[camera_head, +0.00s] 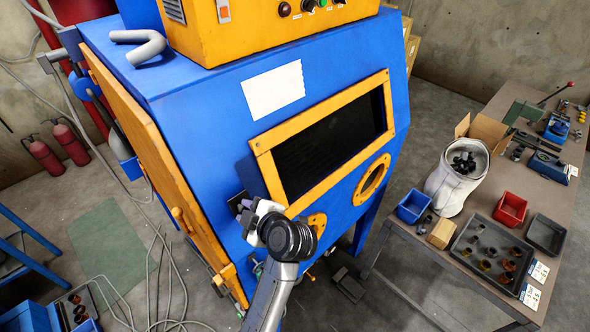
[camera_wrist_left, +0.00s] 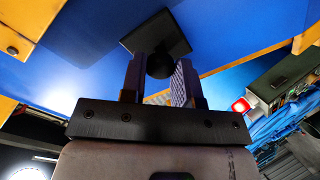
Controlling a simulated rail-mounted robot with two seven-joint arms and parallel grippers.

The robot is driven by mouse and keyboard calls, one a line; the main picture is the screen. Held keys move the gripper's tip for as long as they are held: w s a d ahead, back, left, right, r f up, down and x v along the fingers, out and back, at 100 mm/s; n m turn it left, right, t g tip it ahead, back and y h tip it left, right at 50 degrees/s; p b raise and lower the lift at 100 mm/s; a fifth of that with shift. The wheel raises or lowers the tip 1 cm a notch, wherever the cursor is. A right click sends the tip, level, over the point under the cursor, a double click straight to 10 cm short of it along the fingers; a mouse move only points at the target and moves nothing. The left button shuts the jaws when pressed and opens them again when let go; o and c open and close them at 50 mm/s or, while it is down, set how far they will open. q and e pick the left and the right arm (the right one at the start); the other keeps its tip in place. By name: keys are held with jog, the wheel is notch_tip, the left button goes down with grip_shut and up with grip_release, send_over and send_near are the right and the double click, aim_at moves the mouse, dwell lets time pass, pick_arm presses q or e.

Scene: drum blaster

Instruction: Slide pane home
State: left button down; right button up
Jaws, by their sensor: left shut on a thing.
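The blue cabinet (camera_head: 195,130) has a yellow window frame (camera_head: 262,165) around a dark pane area (camera_head: 330,140). A dark bluish panel edge (camera_head: 251,178) sticks out past the frame's left side; I cannot tell whether it is the pane. My left gripper (camera_head: 247,209) is at the cabinet front, just below and left of the frame's lower left corner. In the left wrist view its fingers (camera_wrist_left: 160,78) are shut on a round black knob (camera_wrist_left: 160,62) with a square black plate (camera_wrist_left: 157,36) behind it, close to the blue face. My right gripper is not in view.
Hoses lie on the floor at lower left. An orange door (camera_head: 150,150) covers the cabinet's left side.

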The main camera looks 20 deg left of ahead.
pick_arm(q)
jog(key=shift+w+d+r, duration=0.1)
jog(key=shift+w+d, duration=0.05)
jog(key=shift+w, duration=0.05)
dwell(0.3)
jog(key=shift+w+d+p, duration=0.1)
jog(key=shift+w+d, duration=0.4)
jog(key=shift+w, duration=0.35)
jog(key=shift+w+d+p, duration=0.1)
jog(key=shift+w+d, duration=0.45)
jog(key=shift+w, duration=0.25)
jog(key=shift+w+d+p, duration=0.1)
jog(key=shift+w+d, duration=0.4)
jog(key=shift+w, duration=0.35)
jog(key=shift+w+d, duration=0.1)
jog(key=shift+w, duration=0.1)
